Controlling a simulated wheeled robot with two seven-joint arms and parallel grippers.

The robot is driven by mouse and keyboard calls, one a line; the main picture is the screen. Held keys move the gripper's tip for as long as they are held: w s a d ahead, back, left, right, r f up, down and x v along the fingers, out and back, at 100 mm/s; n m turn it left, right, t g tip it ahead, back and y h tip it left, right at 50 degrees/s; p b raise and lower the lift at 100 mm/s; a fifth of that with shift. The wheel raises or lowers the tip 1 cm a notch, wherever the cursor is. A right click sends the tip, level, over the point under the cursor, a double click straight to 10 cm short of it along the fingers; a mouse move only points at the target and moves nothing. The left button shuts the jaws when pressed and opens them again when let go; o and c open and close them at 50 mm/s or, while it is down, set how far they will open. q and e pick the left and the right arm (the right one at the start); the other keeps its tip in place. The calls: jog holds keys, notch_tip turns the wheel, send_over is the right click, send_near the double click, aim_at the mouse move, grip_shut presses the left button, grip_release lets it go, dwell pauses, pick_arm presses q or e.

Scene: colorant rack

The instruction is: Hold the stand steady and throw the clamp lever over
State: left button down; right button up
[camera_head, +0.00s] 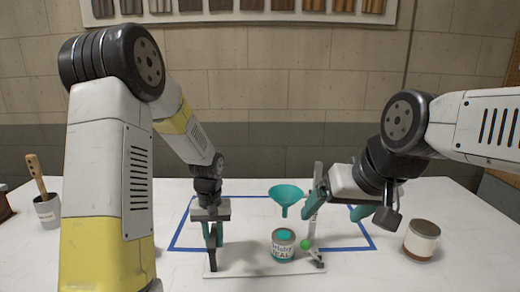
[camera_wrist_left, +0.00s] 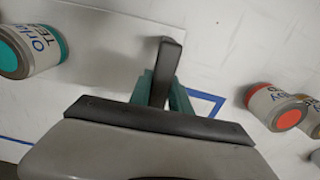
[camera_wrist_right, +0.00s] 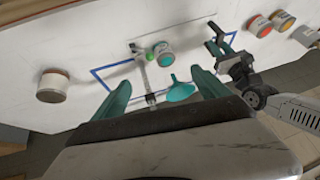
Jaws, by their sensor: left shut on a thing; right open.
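The stand has a pale flat base (camera_head: 245,268), a dark upright grip (camera_head: 212,258) at its left end and a grey post (camera_head: 313,215) at its right. My left gripper (camera_head: 213,236) is shut around the dark grip, which also shows between its fingers in the left wrist view (camera_wrist_left: 165,62). The clamp lever's green knob (camera_head: 305,244) is low near the foot of the post, and it shows in the right wrist view (camera_wrist_right: 150,55). My right gripper (camera_head: 334,208) is open and empty above and right of the lever, near the post top.
A brown-and-white can (camera_head: 421,241) stands at the right. A cup with a wooden tool (camera_head: 47,210) is at the far left. A red-topped can (camera_wrist_left: 275,105) shows in the left wrist view.

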dwell(0.4)
jog(key=shift+w, duration=0.2)
jog(key=c, duration=0.7)
jog(key=shift+w+f+m, duration=0.15)
jog(key=shift+w+m, duration=0.2)
jog(key=shift+m, duration=0.15)
jog(key=shift+c, duration=0.8)
jog(key=m+g+y, duration=0.1)
jog(key=m+g, duration=0.5)
jog(key=m, duration=1.1)
send_near(307, 241)
notch_tip(307, 241, down, 2)
jog(key=x, duration=1)
jog(key=shift+a, duration=0.2)
grip_shut()
